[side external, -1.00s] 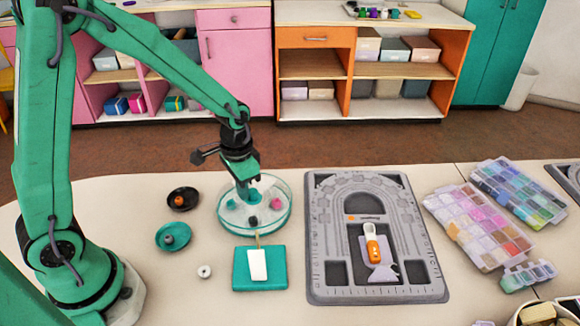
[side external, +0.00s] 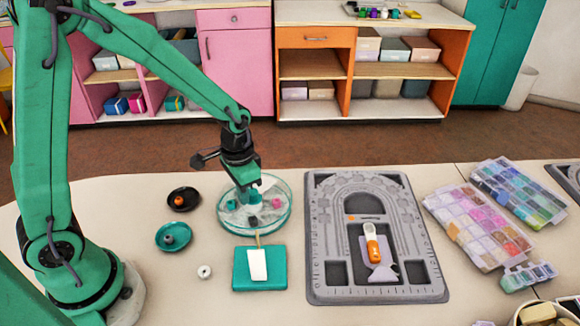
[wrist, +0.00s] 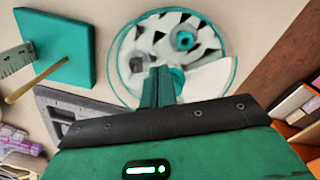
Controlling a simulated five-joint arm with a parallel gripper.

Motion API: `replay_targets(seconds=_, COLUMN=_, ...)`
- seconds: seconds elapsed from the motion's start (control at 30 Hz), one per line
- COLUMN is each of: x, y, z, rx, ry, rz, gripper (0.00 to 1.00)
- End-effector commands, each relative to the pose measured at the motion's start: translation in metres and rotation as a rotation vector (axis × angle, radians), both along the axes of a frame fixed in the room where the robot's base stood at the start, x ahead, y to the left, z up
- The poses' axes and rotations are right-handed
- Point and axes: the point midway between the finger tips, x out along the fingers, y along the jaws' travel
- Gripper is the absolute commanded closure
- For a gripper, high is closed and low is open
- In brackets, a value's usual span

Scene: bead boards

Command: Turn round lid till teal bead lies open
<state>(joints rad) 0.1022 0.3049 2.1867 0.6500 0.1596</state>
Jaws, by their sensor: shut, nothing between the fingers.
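The round dish with its round lid (side external: 232,222) stands on the table below my gripper (side external: 252,188). In the wrist view the lid (wrist: 128,55) has a clear rim, dark wedge-like marks and a plain white part at right. A pink bead (side external: 276,204) and a dark bead (side external: 253,221) show in the dish; a dark, teal-edged piece (wrist: 184,41) shows in the wrist view. My gripper (wrist: 160,72) is shut and empty, its fingertips over the lid; touching or not, I cannot tell. A teal piece (wrist: 178,78) beside the fingers is partly hidden, and whether it is the teal bead is unclear.
A black saucer (side external: 171,196) and a teal saucer (side external: 162,240) stand left of the dish. A white ring (side external: 204,272) and a teal block (side external: 240,284) lie in front. The grey bead board (side external: 325,285) is close at right.

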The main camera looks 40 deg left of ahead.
Motion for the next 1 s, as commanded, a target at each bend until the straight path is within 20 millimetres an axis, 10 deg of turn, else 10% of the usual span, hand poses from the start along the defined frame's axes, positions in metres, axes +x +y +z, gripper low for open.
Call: replay_targets(seconds=1.0, x=-0.001, y=0.000, z=0.054, rx=-0.001, ry=-0.002, rz=0.000, gripper=1.00)
